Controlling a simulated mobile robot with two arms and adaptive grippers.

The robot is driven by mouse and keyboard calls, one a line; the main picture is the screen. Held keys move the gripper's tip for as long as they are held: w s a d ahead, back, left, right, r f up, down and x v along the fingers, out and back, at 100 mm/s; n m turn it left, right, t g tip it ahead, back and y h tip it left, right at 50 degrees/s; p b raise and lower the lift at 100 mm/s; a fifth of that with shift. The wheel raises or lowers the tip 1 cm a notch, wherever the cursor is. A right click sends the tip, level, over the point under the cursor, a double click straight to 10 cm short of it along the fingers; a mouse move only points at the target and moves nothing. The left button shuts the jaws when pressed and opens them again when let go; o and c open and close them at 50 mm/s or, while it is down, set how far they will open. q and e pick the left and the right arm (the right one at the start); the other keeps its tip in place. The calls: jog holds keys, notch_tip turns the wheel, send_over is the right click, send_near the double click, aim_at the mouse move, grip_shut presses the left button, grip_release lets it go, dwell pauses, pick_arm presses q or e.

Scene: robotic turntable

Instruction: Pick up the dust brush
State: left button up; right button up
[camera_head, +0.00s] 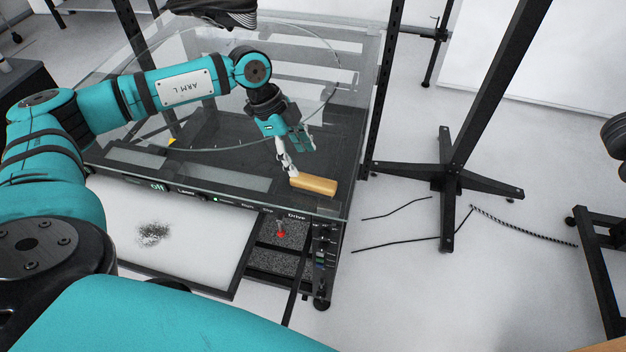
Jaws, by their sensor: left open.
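The dust brush (315,185) shows as a tan, wooden-looking block lying near the front right corner of the glass-topped turntable unit (345,150). Its bristles cannot be made out. My left gripper (297,160) points down just behind and above the brush's left end. Its fingers are apart with nothing seen between them. One pale fingertip comes close to the brush's left end in the picture; I cannot tell whether it touches. My right gripper is not in view.
A white panel (190,255) with a patch of dark debris (152,234) lies at the front left. A red-tipped lever (281,233) stands below the brush. A black stand (445,178) is on the floor to the right, with loose cables (395,235) nearby.

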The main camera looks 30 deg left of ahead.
aim_at(311, 180)
pick_arm(q)
jog(key=p+x, duration=0.1)
jog(key=x, duration=0.4)
jog(key=shift+w+a+f, duration=0.1)
jog(key=shift+f, duration=0.05)
jog(key=p+x, duration=0.1)
jog(key=x, duration=0.3)
jog(key=shift+w+f, duration=0.2)
jog(key=shift+f, duration=0.25)
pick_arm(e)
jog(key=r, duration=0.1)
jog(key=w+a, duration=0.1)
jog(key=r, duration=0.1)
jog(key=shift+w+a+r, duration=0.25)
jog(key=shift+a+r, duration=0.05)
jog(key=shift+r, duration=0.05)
pick_arm(q)
jog(key=shift+f, duration=0.15)
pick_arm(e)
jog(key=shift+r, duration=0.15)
pick_arm(q)
grip_shut()
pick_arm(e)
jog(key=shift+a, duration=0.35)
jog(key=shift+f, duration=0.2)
